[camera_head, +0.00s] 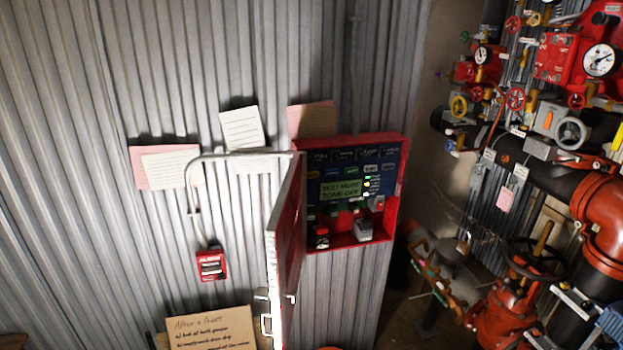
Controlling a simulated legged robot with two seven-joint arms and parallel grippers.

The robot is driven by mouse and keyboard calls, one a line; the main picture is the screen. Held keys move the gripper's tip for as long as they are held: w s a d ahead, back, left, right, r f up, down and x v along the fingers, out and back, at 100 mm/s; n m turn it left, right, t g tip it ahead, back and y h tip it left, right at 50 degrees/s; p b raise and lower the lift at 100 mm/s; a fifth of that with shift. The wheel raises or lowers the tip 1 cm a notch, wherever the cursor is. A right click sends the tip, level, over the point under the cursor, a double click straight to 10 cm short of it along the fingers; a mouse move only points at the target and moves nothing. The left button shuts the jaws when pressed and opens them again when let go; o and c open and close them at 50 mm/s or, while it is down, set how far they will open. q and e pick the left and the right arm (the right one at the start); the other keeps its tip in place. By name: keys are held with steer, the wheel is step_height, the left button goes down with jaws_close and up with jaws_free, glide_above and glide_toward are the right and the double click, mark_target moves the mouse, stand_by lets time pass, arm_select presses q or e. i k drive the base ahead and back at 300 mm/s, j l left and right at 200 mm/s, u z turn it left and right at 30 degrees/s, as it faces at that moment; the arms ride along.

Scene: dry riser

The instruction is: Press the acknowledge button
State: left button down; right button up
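A red alarm panel box (395,190) hangs on the corrugated metal wall. Its door (287,235) stands open, swung out towards me on the left side. Inside are a dark blue face with a lit green text screen (341,190), rows of small labelled buttons (342,170) and small indicator lights beside the screen. A grey block (363,229) and a red-and-black piece (321,237) sit low in the box. The labels are too small to read, so I cannot tell which button is acknowledge. Neither of my grippers is in view.
A red alarm pull station (211,264) with conduit is left of the door. Paper notes (241,128) and a cardboard sign (212,330) are on or by the wall. Red valves, gauges (599,60) and thick pipes (600,215) crowd the right. The space before the panel looks clear.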

mark_target(314, 174)
steer(key=i+l, duration=0.1)
steer(key=l, duration=0.9)
steer(key=i+l, duration=0.15)
steer(key=l, duration=0.35)
steer(key=i+l, duration=0.1)
steer(key=i, duration=0.25)
steer(key=i+l, duration=0.1)
steer(key=i, duration=0.25)
